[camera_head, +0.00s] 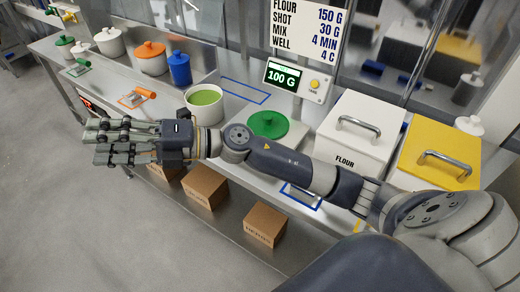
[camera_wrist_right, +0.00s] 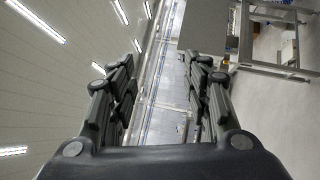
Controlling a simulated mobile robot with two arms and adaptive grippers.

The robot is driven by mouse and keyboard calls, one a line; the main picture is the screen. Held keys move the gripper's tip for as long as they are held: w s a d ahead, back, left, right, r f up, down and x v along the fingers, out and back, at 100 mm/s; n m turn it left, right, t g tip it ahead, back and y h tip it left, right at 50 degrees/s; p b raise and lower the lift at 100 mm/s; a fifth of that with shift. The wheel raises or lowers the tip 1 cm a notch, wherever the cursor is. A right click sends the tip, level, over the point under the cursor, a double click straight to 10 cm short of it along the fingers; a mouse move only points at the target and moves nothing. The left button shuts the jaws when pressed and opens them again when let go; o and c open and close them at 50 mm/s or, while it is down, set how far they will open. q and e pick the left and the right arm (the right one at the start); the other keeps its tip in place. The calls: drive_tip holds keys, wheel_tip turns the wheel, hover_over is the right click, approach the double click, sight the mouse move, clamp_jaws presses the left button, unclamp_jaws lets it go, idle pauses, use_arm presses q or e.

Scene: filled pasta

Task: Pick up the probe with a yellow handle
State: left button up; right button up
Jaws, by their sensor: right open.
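A small yellow item (camera_head: 69,17) stands at the far upper left of the head view. It may be the yellow-handled probe, but it is too small to tell. My right gripper (camera_head: 97,143) reaches left across the front of the counter, open and empty, well apart from that item. In the right wrist view, the same gripper (camera_wrist_right: 166,75) has its fingers spread with nothing between them. My left gripper is not in view.
The steel counter holds an orange-handled tool (camera_head: 145,94), a green-handled one (camera_head: 82,62), a bowl of green contents (camera_head: 205,98), a green lid (camera_head: 268,124), a scale display (camera_head: 283,77), a flour bin (camera_head: 345,155) and a yellow-lidded bin (camera_head: 437,150). Cardboard boxes (camera_head: 205,187) sit below.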

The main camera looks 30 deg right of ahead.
drive_tip(key=d+f+n+g+h, duration=0.7)
drive_tip(key=f+n+h, duration=0.1)
drive_tip(key=f, duration=0.3)
drive_tip(key=w+d+m+h, duration=0.15)
drive_tip(key=d+h, duration=0.95)
drive_tip(key=d, duration=1.4)
drive_tip(key=shift+m+g, duration=0.25)
drive_tip(key=shift+g, duration=0.15)
drive_tip(key=f+p, duration=0.1)
drive_tip(key=f, duration=0.1)
drive_tip(key=d+f, duration=0.1)
drive_tip(key=f, duration=0.1)
drive_tip(key=shift+s+f+p, duration=0.15)
drive_tip(key=shift+f+p, duration=0.25)
drive_tip(key=f+p, duration=0.2)
drive_tip(key=f, duration=0.1)
drive_tip(key=f+p, duration=0.1)
drive_tip(key=f, duration=0.1)
drive_tip(key=shift+d+f, duration=0.1)
drive_tip(key=shift+d, duration=0.15)
drive_tip(key=shift+f, duration=0.2)
clamp_jaws()
